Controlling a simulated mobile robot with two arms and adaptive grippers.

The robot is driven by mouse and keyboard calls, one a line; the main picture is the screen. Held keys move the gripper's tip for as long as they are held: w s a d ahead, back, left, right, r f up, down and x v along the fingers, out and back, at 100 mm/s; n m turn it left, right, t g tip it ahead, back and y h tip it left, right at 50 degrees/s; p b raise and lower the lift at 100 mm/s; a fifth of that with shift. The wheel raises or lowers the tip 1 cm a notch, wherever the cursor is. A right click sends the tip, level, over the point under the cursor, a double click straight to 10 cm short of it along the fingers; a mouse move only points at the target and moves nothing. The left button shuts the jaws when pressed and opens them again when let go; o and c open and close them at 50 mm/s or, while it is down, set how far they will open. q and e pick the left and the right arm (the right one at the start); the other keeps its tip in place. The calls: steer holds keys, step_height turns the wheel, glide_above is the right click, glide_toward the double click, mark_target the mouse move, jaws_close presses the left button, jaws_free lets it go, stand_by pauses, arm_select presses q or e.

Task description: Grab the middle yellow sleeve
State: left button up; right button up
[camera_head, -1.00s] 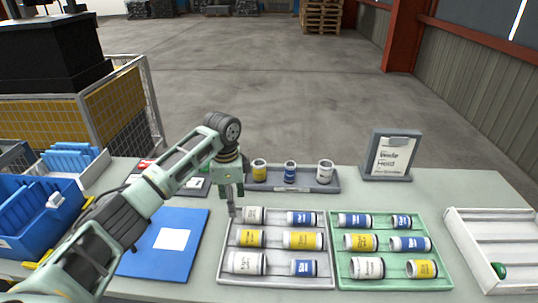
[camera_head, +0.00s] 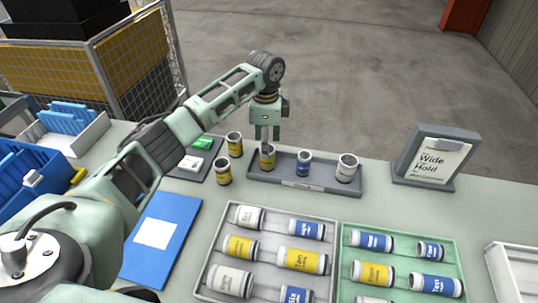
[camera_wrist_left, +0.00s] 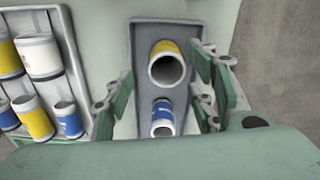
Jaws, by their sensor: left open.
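Several yellow sleeves with grey rims are in view. One yellow sleeve (camera_head: 267,158) stands at the left end of the dark grey tray (camera_head: 320,185); it also shows in the left wrist view (camera_wrist_left: 167,66). Another yellow sleeve (camera_head: 235,144) and a third (camera_head: 223,171) stand just left of that tray. Two lie in the white rack, one at left (camera_head: 240,246) and one at right (camera_head: 303,260); one more (camera_head: 373,273) lies in the green rack. My left gripper (camera_head: 267,140) is open, pointing down at the grey tray's yellow sleeve, its fingers on either side in the wrist view.
A blue sleeve (camera_head: 304,163) and a white sleeve (camera_head: 346,168) share the grey tray. A sign stand (camera_head: 437,158) is at right. The white rack (camera_head: 335,228) and green rack (camera_head: 398,232) fill the front. A blue board (camera_head: 185,215) and blue bins (camera_head: 30,180) are at left.

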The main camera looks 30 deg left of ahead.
arm_select(q)
step_height(320, 180, down, 5)
steer(key=shift+w+f+p, duration=0.15)
steer(key=shift+f+p, duration=0.05)
steer(key=shift+p, duration=0.35)
steer(key=shift+c, duration=0.2)
jaws_close()
